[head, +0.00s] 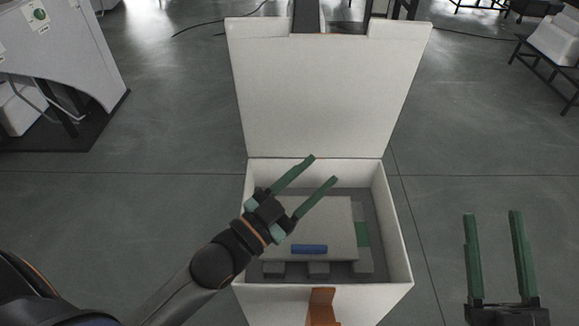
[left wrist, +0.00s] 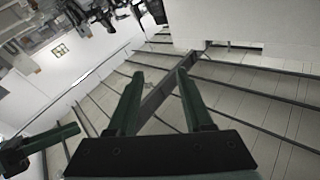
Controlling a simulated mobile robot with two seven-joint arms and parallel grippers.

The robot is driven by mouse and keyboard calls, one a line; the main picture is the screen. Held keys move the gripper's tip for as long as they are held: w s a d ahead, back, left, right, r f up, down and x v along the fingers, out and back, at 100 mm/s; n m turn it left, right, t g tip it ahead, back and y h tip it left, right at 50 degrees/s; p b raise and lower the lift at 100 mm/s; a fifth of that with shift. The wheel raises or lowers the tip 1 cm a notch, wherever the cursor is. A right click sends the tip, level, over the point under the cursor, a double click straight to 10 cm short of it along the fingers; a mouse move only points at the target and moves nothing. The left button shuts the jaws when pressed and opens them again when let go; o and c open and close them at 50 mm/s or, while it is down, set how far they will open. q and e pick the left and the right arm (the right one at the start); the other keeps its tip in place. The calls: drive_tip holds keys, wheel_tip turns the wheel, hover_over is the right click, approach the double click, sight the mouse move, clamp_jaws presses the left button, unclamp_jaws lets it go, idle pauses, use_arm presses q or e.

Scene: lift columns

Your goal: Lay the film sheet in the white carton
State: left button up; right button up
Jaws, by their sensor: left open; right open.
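The white carton (head: 399,240) stands open in the middle of the head view, its large lid flap (head: 325,95) raised at the far side. Inside lies a flat light-grey panel (head: 335,220) with a blue bar (head: 309,249) near its front edge and a green patch (head: 362,234) beside it. I cannot make out a separate film sheet. My left gripper (head: 323,169) is open and empty, above the left and far part of the carton. It also shows open in the left wrist view (left wrist: 158,75). My right gripper (head: 492,213) is open and empty, to the right of the carton.
An orange-brown tab (head: 322,307) is on the carton's front. A light grey unit (head: 60,45) stands at the far left and a dark rack with white boxes (head: 555,45) at the far right.

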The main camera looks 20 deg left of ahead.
use_arm(q)
drive_tip(key=s+a+r+t+h, duration=0.1)
drive_tip(key=s+r+t, duration=0.2)
drive_tip(key=s+r, duration=0.3)
drive_tip(key=shift+s+a+r+t, duration=0.2)
drive_tip(key=shift+a+r+t, duration=0.1)
drive_tip(key=shift+r, duration=0.6)
drive_tip(key=shift+m, duration=0.3)
